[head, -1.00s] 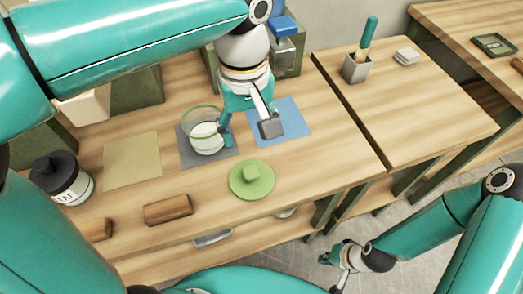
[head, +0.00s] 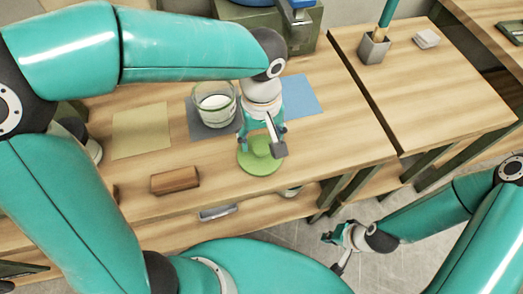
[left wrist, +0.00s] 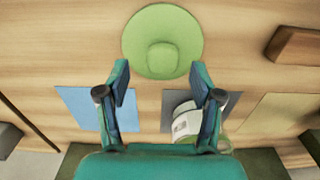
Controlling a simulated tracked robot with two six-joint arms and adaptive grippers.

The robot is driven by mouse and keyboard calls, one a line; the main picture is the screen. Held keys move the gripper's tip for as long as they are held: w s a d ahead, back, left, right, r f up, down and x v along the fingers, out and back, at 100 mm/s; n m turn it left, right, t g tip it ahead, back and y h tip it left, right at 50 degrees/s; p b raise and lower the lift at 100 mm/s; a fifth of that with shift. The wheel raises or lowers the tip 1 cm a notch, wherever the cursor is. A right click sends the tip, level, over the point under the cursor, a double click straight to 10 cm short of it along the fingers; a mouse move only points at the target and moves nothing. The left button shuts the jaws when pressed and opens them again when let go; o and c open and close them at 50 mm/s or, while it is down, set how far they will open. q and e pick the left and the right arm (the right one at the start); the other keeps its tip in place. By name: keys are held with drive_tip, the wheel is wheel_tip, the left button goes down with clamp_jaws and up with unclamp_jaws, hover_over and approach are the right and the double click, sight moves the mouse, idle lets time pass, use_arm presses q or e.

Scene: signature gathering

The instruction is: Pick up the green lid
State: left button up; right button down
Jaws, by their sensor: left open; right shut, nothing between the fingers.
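The green lid (head: 259,158) is a flat round disc with a raised knob, lying on the wooden table near its front edge. It also shows in the left wrist view (left wrist: 162,35), at the top centre. My left gripper (head: 263,140) is open and points down above the lid's far side, partly covering it. In the left wrist view its two fingers (left wrist: 160,82) stand apart with the lid's knob beyond the fingertips, not between them. My right gripper (head: 337,246) is shut and empty, low in front of the table over the floor.
A glass jar with white contents (head: 214,104) stands on a grey mat (head: 196,128) left of the left gripper. A blue mat (head: 302,97) lies to the right. A brown wooden block (head: 175,180) lies left of the lid. A tan mat (head: 140,131) is bare.

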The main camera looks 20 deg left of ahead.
sight(260, 146)
use_arm(q)
wheel_tip(260, 146, down, 4)
drive_tip(key=shift+a, duration=0.15)
drive_tip(key=c, duration=1)
